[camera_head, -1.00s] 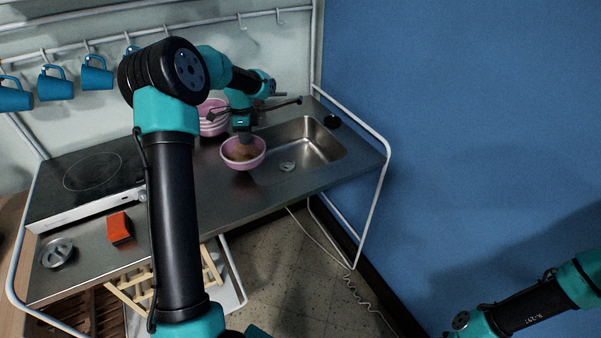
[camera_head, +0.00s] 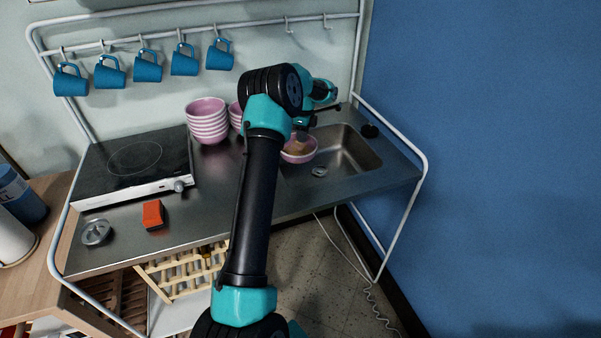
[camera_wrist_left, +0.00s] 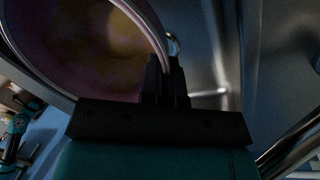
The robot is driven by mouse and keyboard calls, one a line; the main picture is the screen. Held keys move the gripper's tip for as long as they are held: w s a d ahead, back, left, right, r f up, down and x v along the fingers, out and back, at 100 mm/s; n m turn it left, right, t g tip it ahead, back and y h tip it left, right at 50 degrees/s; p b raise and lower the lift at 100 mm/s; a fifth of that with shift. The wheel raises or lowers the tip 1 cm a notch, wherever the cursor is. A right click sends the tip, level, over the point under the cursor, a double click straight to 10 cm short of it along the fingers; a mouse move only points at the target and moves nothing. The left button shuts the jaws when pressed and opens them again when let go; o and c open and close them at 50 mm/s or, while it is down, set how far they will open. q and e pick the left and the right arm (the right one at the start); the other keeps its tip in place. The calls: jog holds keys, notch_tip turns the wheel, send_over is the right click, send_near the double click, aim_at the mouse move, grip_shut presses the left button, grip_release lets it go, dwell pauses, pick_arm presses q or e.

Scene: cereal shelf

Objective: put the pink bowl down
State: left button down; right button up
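The pink bowl (camera_head: 301,154) has a brownish inside and is at the left edge of the sink in the head view. My left gripper (camera_head: 302,132) is above its far side, partly hidden by my own arm. In the left wrist view, the fingers (camera_wrist_left: 166,80) are closed on the rim of the pink bowl (camera_wrist_left: 70,45), one on each side of the wall. I cannot tell whether the bowl's base touches the counter. My right gripper is not in view.
Stacked pink bowls (camera_head: 207,122) stand behind, with a second stack (camera_head: 236,114) partly hidden. The sink (camera_head: 352,152) is to the right. A hotplate (camera_head: 135,165), an orange sponge (camera_head: 153,214) and a round metal item (camera_head: 96,232) are left. Blue mugs (camera_head: 148,67) hang above.

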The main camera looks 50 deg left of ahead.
pick_arm(q)
notch_tip(320, 180, down, 6)
jog(key=shift+r, duration=0.1)
dwell(0.4)
jog(key=shift+f, duration=1.9)
jog(key=shift+f, duration=0.15)
jog(key=c, duration=1.3)
grip_release()
jog(key=shift+c, duration=0.2)
notch_tip(320, 180, up, 12)
jog(key=w+a, duration=0.1)
jog(key=shift+w, duration=0.4)
